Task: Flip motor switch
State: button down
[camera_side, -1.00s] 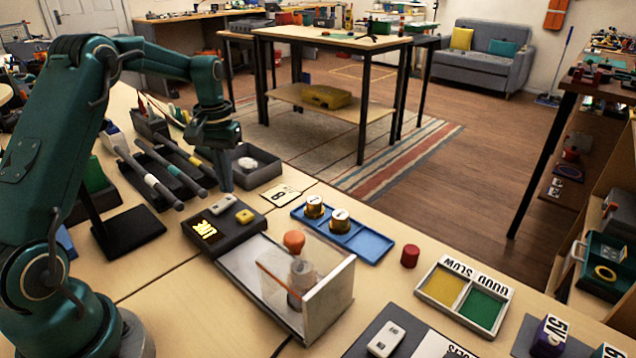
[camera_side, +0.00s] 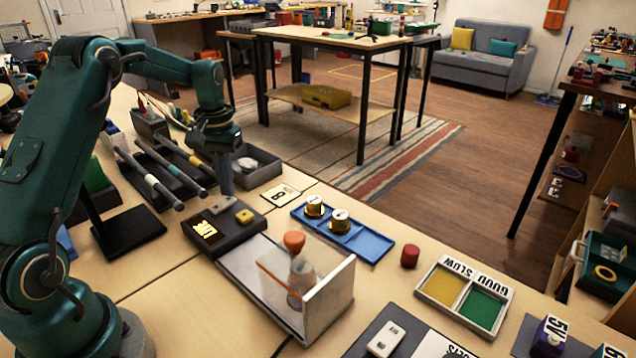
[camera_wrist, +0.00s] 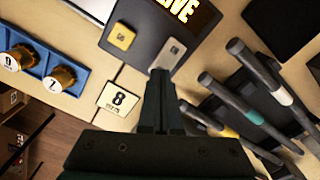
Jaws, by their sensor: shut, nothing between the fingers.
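A dark control box (camera_side: 226,238) with a lit yellow display (camera_side: 204,229) carries a grey switch (camera_side: 222,204) and a yellow switch (camera_side: 245,216). I cannot read which is the motor switch. My gripper (camera_side: 226,191) points down at the box's back edge, just behind the grey switch, and is shut and empty. In the wrist view, my shut fingertips (camera_wrist: 160,74) sit right at the near end of the grey switch (camera_wrist: 171,52); I cannot tell whether they touch it. The yellow switch (camera_wrist: 122,36) is to their left, apart from them.
A clear-walled fixture (camera_side: 297,285) with an orange-topped part stands in front of the box. A blue tray (camera_side: 372,248) holds two brass knobs on the right. A card marked 8 (camera_side: 280,195) lies beside the box. Dark racks with rods (camera_side: 160,170) and a grey bin (camera_side: 262,165) are behind.

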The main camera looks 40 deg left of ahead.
jog(key=shift+f, duration=0.6)
jog(key=shift+r, duration=3.55)
jog(key=shift+w+d+r, duration=0.1)
jog(key=shift+d+r, duration=0.05)
jog(key=shift+d, duration=0.05)
jog(key=s+d+r+m+t, duration=0.2)
jog(key=s+d+r, duration=0.1)
jog(key=d+r, duration=0.25)
jog(key=s+d+r+m+t, duration=0.2)
jog(key=s+d+r, duration=0.1)
jog(key=d+r, duration=0.3)
jog(key=s+d+f+m+t, duration=0.1)
jog(key=s+d+f+m, duration=0.1)
jog(key=s+d+f, duration=0.4)
jog(key=s+f, duration=0.1)
jog(key=s, duration=0.4)
jog(key=shift+d+f+t, duration=0.3)
jog(key=shift+d+f, duration=0.05)
jog(key=shift+d, duration=0.05)
